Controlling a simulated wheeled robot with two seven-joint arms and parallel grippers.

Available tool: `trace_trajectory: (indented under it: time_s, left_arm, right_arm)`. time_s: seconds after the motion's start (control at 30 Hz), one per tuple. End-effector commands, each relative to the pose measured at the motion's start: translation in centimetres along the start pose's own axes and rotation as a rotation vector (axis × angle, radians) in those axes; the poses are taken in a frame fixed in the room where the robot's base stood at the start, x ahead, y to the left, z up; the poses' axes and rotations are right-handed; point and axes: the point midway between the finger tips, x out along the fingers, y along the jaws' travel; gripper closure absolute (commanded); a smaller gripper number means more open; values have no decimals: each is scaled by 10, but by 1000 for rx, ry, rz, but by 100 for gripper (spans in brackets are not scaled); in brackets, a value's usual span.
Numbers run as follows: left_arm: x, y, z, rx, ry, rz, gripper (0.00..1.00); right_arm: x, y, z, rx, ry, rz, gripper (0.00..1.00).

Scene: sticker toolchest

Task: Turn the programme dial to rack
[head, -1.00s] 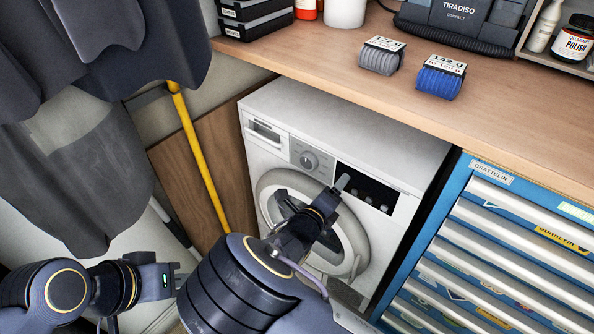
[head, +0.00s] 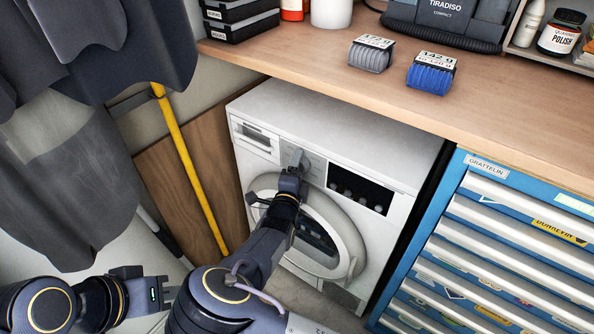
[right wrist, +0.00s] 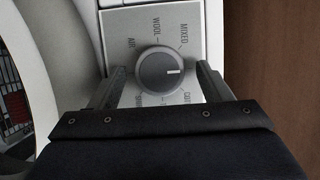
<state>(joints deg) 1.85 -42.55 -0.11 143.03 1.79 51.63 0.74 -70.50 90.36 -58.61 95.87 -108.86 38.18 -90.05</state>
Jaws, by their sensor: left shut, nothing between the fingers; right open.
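The round grey programme dial (right wrist: 152,70) is on the washing machine's (head: 330,115) front panel. Its white mark points right in the right wrist view, between the labels MIXED and one starting "COT". WOOL and AIR are also legible; lower labels are partly hidden, and I cannot read "rack". My right gripper (right wrist: 160,76) is open, with one finger on each side of the dial; contact is not clear. In the head view this gripper (head: 293,160) covers the dial. My left gripper (head: 170,294) is shut and empty at lower left, away from the machine.
A blue drawer cabinet (head: 455,170) stands right of the machine. A yellow pole (head: 185,160) and hanging dark clothes (head: 85,190) are on the left.

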Motion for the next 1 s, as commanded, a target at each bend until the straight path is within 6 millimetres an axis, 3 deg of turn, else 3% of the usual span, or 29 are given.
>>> trace_trajectory:
  time_s: [0.2, 0.53, 1.0]
  left_arm:
    - [0, 0, 0, 0, 0, 0, 100]
    - [0, 0, 0, 0, 0, 0, 100]
    - [4, -2, 2, 0, 0, 0, 100]
  right_arm:
    - [0, 0, 0, 0, 0, 1, 31]
    - [0, 0, 0, 0, 0, 1, 72]
    - [0, 3, -1, 122, 2, -49, 72]
